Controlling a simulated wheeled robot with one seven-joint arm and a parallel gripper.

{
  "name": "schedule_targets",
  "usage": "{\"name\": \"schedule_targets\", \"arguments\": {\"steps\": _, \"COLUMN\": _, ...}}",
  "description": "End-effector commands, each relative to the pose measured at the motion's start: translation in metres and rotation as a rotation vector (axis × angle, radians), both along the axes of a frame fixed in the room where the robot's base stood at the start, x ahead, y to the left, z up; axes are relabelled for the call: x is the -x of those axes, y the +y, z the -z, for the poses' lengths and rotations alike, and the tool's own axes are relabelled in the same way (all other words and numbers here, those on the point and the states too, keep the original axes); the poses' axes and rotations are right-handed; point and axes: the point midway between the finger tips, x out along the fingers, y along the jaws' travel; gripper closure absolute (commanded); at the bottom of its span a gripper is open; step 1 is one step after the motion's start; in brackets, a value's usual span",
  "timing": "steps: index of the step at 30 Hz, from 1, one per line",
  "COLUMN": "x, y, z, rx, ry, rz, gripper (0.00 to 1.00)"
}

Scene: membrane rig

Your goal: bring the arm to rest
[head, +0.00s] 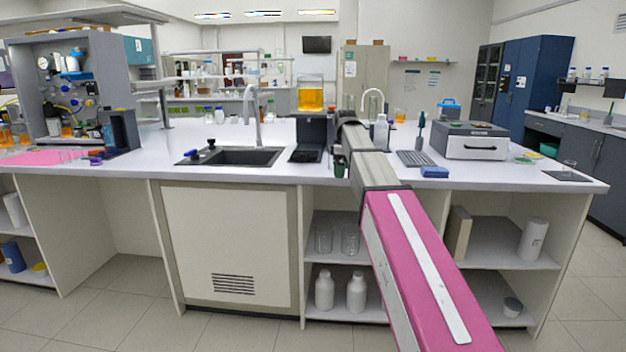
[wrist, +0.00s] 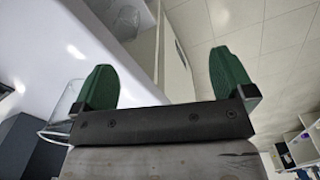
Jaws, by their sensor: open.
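My arm, with a pink link, reaches forward from the lower right of the head view to the bench. My gripper (head: 340,166) shows there as a small dark green shape at the bench's front edge, below the grey wrist. In the wrist view my gripper (wrist: 160,80) has its two green fingers wide apart, with nothing between them. The white bench top (head: 285,172) runs beneath and behind the arm; its edge also shows in the wrist view (wrist: 60,50). I cannot tell whether the gripper touches the edge.
A sink (head: 232,157) with a tap (head: 257,115) lies left of the arm. A black stand (head: 308,140) bearing an orange-filled vessel (head: 311,97) is close beside it. A grey box (head: 470,141) and a blue block (head: 434,172) are to the right. Floor in front is clear.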

Motion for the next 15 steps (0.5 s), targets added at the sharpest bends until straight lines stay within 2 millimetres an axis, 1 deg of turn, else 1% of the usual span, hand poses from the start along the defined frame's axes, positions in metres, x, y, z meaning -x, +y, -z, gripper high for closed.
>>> {"name": "schedule_targets", "arguments": {"steps": 1, "x": 0.010, "y": -0.004, "z": 0.019, "rx": 0.000, "ry": 0.004, "rz": 0.033, "gripper": 0.00}}
{"name": "schedule_targets", "arguments": {"steps": 2, "x": 0.013, "y": -0.006, "z": 0.030, "rx": -0.001, "ry": 0.005, "rz": 0.055, "gripper": 0.00}}
{"name": "schedule_targets", "arguments": {"steps": 5, "x": 0.029, "y": -0.013, "z": 0.073, "rx": -0.002, "ry": 0.006, "rz": 0.151, "gripper": 0.00}}
{"name": "schedule_targets", "arguments": {"steps": 6, "x": 0.036, "y": -0.017, "z": 0.091, "rx": -0.003, "ry": 0.007, "rz": 0.191, "gripper": 0.00}}
{"name": "schedule_targets", "arguments": {"steps": 8, "x": 0.047, "y": -0.021, "z": 0.116, "rx": -0.004, "ry": 0.008, "rz": 0.254, "gripper": 0.00}}
{"name": "schedule_targets", "arguments": {"steps": 9, "x": 0.055, "y": -0.024, "z": 0.132, "rx": -0.005, "ry": 0.007, "rz": 0.294, "gripper": 0.00}}
{"name": "schedule_targets", "arguments": {"steps": 11, "x": 0.067, "y": -0.029, "z": 0.156, "rx": -0.006, "ry": 0.008, "rz": 0.357, "gripper": 0.00}}
{"name": "schedule_targets", "arguments": {"steps": 12, "x": 0.076, "y": -0.032, "z": 0.172, "rx": -0.006, "ry": 0.009, "rz": 0.397, "gripper": 0.00}}
{"name": "schedule_targets", "arguments": {"steps": 14, "x": 0.089, "y": -0.037, "z": 0.195, "rx": -0.007, "ry": 0.009, "rz": 0.459, "gripper": 0.00}}
{"name": "schedule_targets", "arguments": {"steps": 15, "x": 0.099, "y": -0.040, "z": 0.209, "rx": -0.008, "ry": 0.009, "rz": 0.500, "gripper": 0.00}}
